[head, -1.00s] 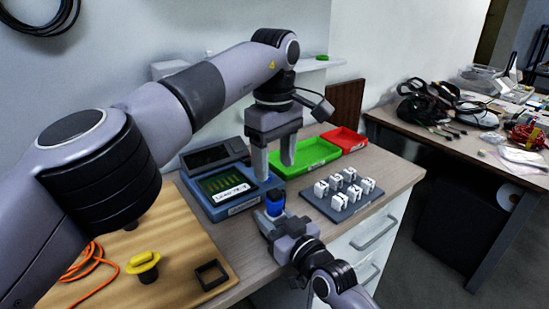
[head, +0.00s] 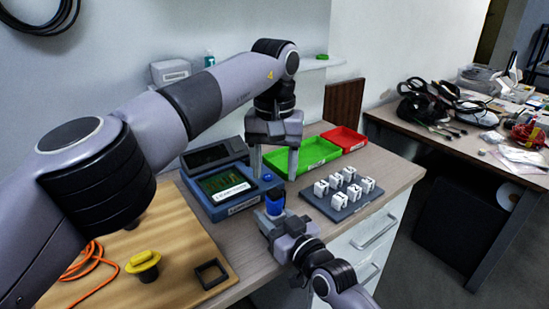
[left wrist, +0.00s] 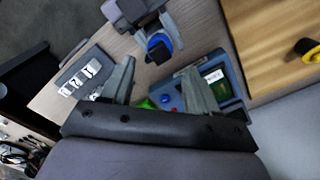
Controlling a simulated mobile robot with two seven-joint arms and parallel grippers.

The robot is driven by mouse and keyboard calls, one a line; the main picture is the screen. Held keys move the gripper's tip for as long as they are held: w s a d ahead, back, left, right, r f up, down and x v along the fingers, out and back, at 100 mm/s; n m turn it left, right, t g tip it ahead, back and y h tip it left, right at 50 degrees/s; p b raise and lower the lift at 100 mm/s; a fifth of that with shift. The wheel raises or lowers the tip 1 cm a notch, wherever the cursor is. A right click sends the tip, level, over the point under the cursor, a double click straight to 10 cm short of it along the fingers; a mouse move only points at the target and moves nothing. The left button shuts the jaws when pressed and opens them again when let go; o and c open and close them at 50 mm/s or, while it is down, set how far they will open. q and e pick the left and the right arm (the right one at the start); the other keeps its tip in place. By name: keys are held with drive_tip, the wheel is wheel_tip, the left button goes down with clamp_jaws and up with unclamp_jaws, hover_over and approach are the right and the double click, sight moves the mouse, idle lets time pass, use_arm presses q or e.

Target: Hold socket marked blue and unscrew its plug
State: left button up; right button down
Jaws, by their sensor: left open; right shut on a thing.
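The blue-marked socket (head: 275,203) shows as a small blue cylinder standing upright in my right gripper (head: 270,218), which is shut on it just above the table front. In the left wrist view the same blue socket (left wrist: 158,46) shows a blue rim with a dark centre; I cannot tell plug from socket clearly. My left gripper (head: 275,174) is open and empty, fingers pointing down, above and slightly behind the socket. In the left wrist view its two fingers (left wrist: 158,78) stand wide apart, with the socket beyond the gap between them.
A blue device with a screen (head: 226,205) stands left of the grippers. A green tray (head: 318,152) and a red tray (head: 344,139) lie behind. A grey plate (head: 365,198) with several white blocks is at right.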

sight(274, 191)
use_arm(q)
wheel_tip(274, 191, down, 6)
drive_tip(key=shift+f, duration=0.25)
